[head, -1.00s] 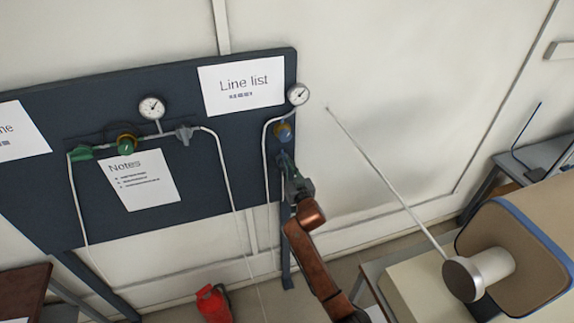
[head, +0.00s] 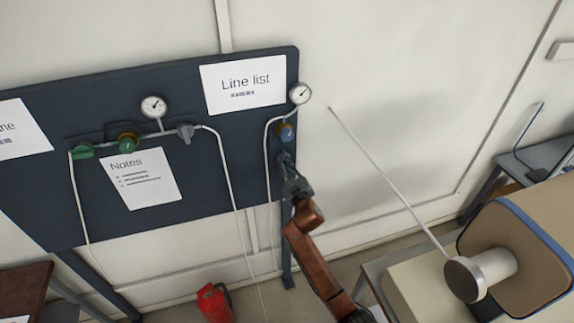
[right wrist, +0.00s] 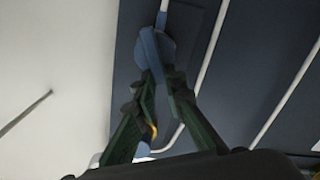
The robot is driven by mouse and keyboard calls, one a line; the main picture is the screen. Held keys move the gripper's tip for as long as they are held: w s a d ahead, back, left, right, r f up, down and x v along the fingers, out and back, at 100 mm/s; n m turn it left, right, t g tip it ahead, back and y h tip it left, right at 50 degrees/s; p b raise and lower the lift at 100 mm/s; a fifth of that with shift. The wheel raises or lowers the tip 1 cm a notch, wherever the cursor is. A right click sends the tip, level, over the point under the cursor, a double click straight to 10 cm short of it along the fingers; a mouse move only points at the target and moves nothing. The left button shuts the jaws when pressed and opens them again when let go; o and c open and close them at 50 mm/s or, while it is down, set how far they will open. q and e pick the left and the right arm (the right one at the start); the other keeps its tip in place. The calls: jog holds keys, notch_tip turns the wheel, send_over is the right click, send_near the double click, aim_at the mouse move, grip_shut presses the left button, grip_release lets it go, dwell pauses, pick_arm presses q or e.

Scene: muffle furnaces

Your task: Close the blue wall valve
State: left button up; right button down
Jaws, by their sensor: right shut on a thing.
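My right gripper (head: 289,174) is at the valve, coming from below. In the right wrist view, the blue valve (right wrist: 151,48) is at the top centre, and the green fingers of my gripper (right wrist: 160,75) are shut on its handle. The fingers hide part of the handle, so its exact angle is hard to tell. My left gripper is not in view.
A round gauge (head: 300,93) sits above the regulator. A second line with a green valve (head: 83,152), a green knob (head: 128,142) and a grey valve (head: 186,132) runs to the left.

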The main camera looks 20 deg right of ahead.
jog(key=n, duration=0.4)
jog(key=shift+a+f+n, duration=0.35)
jog(key=shift+a+n, duration=0.05)
jog(key=shift+a+f+n+b, duration=0.15)
jog(key=shift+f+n, duration=0.1)
jog(key=shift+n, duration=1.05)
jog(key=shift+a+f+n+b, duration=0.1)
jog(key=shift+f+n+b, duration=0.15)
jog(key=shift+n, duration=1.05)
jog(key=shift+a+f+n+b, duration=0.1)
jog(key=shift+f+n, duration=0.2)
jog(key=shift+n, duration=1)
jog(key=shift+f, duration=0.1)
jog(key=c, duration=2)
grip_release()
jog(key=shift+s, duration=0.1)
jog(key=s, duration=1.2)
jog(key=shift+d, duration=0.25)
